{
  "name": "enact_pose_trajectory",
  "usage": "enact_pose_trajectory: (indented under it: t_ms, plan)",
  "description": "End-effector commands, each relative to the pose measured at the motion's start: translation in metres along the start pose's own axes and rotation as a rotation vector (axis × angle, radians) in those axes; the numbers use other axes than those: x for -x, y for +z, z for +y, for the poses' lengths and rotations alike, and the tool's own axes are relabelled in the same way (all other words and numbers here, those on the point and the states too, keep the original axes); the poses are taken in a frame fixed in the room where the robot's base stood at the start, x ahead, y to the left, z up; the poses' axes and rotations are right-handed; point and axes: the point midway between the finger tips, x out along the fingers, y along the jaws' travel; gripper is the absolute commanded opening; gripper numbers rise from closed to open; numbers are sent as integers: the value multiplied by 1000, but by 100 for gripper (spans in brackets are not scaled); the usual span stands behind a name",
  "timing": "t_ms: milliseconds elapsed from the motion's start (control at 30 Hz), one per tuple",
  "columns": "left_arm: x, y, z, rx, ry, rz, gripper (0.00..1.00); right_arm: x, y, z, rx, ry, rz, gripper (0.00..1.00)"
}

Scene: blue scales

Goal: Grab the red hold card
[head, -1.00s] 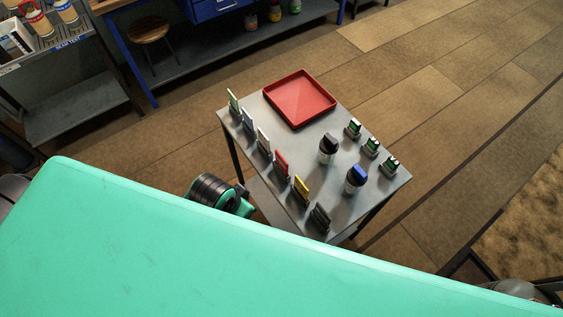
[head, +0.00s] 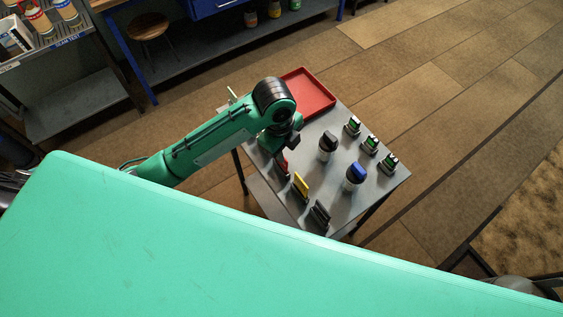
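The red hold card (head: 281,160) stands in a dark holder in the row along the left side of the small grey table (head: 335,200). Only part of it shows, just below the end of my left arm. My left gripper (head: 291,141) is above and very close to the red card. Its fingers are small and mostly hidden, so I cannot tell whether it is open or shut, or whether it touches the card. My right gripper is not in view.
A yellow card (head: 301,187) and a black card (head: 320,213) stand nearer. A pale card (head: 232,96) shows behind my arm; others there are hidden. A red tray (head: 310,92), black-capped bottle (head: 328,147), blue-capped bottle (head: 354,177) and several small green-faced devices (head: 370,145) share the table.

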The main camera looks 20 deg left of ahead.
Motion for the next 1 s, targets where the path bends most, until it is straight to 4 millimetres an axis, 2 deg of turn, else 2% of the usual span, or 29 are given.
enact_pose_trajectory:
  t_ms: [133,367,467,800,1000]
  plan:
    - [12,18,-16,-157,52,-46,31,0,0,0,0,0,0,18]
    - [19,31,-23,-265,100,-70,31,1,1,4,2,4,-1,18]
    - [9,32,-23,-271,106,-70,31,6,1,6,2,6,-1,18]
    - [-52,37,-18,-270,105,-69,31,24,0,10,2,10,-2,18]
    - [-65,38,-17,-271,102,-71,31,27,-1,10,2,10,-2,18]
